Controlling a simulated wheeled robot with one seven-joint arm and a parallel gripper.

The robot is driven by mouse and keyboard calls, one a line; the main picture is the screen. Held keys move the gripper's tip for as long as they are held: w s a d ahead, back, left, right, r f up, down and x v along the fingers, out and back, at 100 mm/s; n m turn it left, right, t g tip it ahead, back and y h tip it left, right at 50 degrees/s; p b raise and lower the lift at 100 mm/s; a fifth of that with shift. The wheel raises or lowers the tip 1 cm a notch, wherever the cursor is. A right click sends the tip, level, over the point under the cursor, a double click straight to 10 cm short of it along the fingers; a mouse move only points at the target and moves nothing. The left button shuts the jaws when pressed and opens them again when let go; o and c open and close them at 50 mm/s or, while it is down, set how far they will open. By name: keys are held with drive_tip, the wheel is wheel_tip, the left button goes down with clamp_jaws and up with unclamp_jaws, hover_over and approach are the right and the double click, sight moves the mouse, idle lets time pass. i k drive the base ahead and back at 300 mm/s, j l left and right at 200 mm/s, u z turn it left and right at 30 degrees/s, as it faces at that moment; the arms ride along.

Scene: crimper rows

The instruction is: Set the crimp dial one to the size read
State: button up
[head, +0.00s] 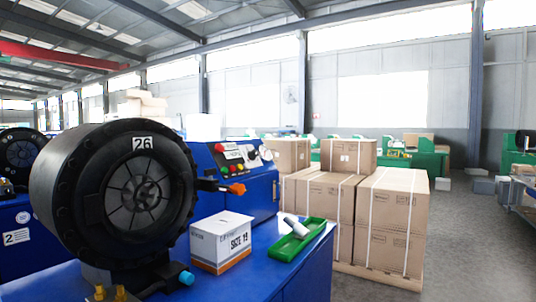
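A large black crimper (62,190) stands at the left on a blue bench, with a plate marked "26" (142,143) on its upper rim. Its round jaw ring faces me. A white and orange carton (208,243) on the bench has print that looks like "SIZE 19". My gripper is not in view.
An orange-tipped lever (237,189) sticks out beside the crimper. A green tray (297,240) with a pale cylindrical piece lies right of the carton. Brass fittings (121,292) stand at the front. Strapped cartons (393,220) on a pallet stand beyond the bench; open floor lies right.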

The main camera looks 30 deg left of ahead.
sight(252, 155)
drive_tip(key=i, duration=3.55)
drive_tip(key=i+u, duration=0.2)
drive_tip(key=u, duration=0.2)
drive_tip(key=i+l+u, duration=0.1)
drive_tip(key=u, duration=0.35)
drive_tip(key=i+l+u, duration=0.2)
drive_tip(key=u, duration=0.2)
drive_tip(key=i+u, duration=0.1)
drive_tip(key=u, duration=1.9)
